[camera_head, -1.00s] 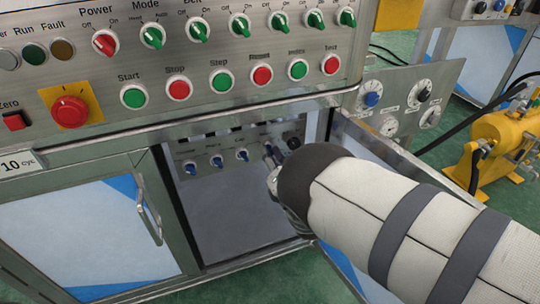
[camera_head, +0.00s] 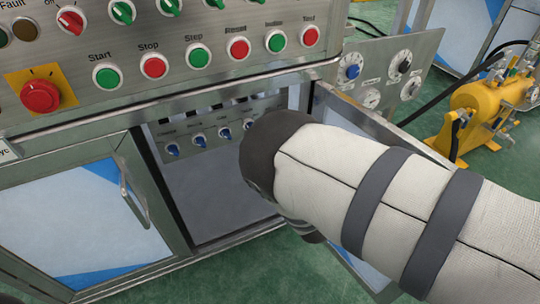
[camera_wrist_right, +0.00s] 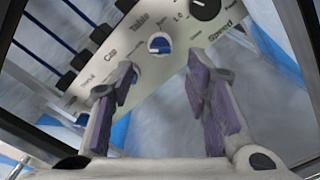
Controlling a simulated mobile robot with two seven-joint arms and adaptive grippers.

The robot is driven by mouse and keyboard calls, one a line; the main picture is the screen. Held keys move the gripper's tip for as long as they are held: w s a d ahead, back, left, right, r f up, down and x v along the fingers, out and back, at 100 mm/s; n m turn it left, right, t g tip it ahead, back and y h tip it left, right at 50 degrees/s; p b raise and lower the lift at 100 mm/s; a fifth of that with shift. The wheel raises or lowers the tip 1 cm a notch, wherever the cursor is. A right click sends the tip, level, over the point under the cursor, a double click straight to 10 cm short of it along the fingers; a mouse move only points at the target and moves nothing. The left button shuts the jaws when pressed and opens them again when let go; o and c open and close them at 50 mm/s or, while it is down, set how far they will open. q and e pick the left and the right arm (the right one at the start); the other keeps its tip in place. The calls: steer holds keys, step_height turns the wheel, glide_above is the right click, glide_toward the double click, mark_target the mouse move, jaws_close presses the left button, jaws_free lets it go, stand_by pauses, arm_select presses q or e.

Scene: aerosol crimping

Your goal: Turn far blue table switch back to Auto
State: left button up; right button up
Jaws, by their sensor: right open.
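The inner panel (camera_head: 186,135) with a row of small blue switches sits inside the open cabinet. The far blue switch, labelled Table (camera_wrist_right: 159,44), shows in the right wrist view as a blue knob on a round white base. My right gripper (camera_wrist_right: 160,72) is open, with its two purple-padded fingers either side of and short of this knob. No contact shows. Which way the knob points is hard to tell. In the head view my right arm reaches into the cabinet and its wrist hides the gripper. My left gripper is not in view.
A black Speed knob (camera_wrist_right: 205,8) sits beside the Table switch. Nearer blue switches (camera_head: 172,149) line the panel. The cabinet's open right door (camera_head: 380,125) and left door (camera_head: 85,220) flank the opening. Green and red buttons (camera_head: 153,66) are above.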

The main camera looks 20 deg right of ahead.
steer(key=shift+s+d, duration=0.1)
steer(key=shift+s, duration=2.3)
